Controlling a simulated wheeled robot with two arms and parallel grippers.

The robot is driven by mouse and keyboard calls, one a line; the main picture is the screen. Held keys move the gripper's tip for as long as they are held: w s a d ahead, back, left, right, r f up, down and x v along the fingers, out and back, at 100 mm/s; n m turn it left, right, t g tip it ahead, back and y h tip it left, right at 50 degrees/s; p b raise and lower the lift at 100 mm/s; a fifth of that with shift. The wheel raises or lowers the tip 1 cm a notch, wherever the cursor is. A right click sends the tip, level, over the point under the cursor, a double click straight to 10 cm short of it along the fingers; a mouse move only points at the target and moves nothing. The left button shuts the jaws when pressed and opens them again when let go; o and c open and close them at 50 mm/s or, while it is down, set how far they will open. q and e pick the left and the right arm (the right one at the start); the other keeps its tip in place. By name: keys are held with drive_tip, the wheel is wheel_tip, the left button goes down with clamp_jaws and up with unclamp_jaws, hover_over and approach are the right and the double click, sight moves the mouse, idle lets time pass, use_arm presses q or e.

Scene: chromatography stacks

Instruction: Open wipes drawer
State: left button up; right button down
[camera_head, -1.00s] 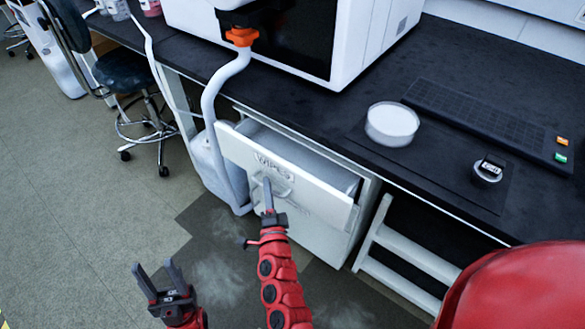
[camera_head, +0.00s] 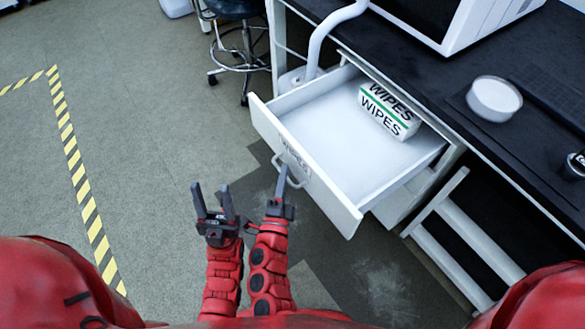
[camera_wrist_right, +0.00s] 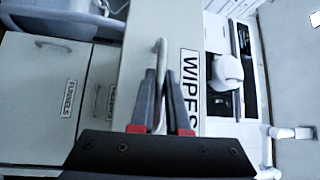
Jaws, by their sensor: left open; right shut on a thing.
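The wipes drawer (camera_head: 300,165) stands pulled far out of the white cabinet under the bench in the head view. A white and green pack of wipes (camera_head: 388,110) lies inside it, towards the back right. My right gripper (camera_head: 283,178) is shut on the drawer's handle (camera_head: 296,178). In the right wrist view its fingers (camera_wrist_right: 163,98) close around the handle bar (camera_wrist_right: 159,75), beside the "WIPES" label (camera_wrist_right: 190,82). My left gripper (camera_head: 213,202) is open and empty, to the left of the right one and in front of the drawer.
Above the drawer is a black bench top (camera_head: 480,70) with a white round dish (camera_head: 494,98) on it. A dark stool (camera_head: 235,8) stands at the back left. Yellow-black floor tape (camera_head: 80,180) runs along the left. The floor between is clear.

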drive_tip(key=shift+s+a, duration=0.6)
drive_tip(key=shift+a, duration=0.2)
drive_tip(key=c, duration=0.9)
unclamp_jaws()
drive_tip(key=shift+w+r, duration=0.1)
